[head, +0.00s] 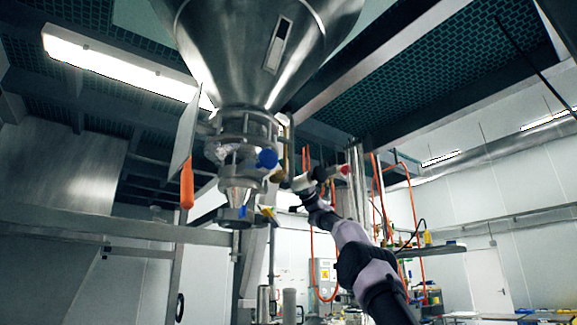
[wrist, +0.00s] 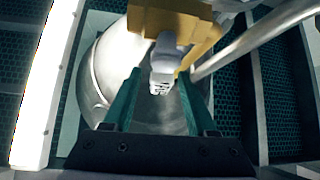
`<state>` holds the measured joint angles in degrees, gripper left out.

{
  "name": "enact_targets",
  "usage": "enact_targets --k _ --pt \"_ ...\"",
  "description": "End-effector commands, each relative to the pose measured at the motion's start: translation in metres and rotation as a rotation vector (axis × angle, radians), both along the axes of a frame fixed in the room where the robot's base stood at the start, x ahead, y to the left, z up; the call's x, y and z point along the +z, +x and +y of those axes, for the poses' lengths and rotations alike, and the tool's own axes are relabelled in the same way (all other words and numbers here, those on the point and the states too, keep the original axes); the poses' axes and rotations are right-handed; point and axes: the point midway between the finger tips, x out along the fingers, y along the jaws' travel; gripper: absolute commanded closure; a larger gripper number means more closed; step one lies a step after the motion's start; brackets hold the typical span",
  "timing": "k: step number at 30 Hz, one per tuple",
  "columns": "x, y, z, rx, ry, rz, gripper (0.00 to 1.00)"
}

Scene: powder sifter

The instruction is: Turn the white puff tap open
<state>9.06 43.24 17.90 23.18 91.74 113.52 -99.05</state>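The white puff tap (wrist: 162,72) shows in the wrist view, hanging below a yellow, brass-like fitting (wrist: 197,35). My gripper (wrist: 159,82) has its two green fingers apart, one on each side of the tap's lower end. I cannot tell whether either finger touches it. In the head view, my gripper (head: 284,180) is just right of the clamped valve section under the steel hopper (head: 262,55). The tap itself is too small to make out clearly there.
A blue ball knob (head: 267,158) sits close left of my gripper. An orange handle (head: 187,186) hangs further left. A steel beam (head: 110,225) crosses at left. Orange hoses (head: 378,195) and a vertical pipe (head: 356,185) stand behind my arm.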

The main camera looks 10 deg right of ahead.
Motion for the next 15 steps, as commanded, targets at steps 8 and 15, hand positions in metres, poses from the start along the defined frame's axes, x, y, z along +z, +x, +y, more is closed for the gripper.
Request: enact_targets --k 8,15 --pt "-0.008 0.005 -0.008 -0.001 0.001 0.002 0.43" --pt "-0.042 0.022 -0.038 -0.001 0.002 0.004 0.43"
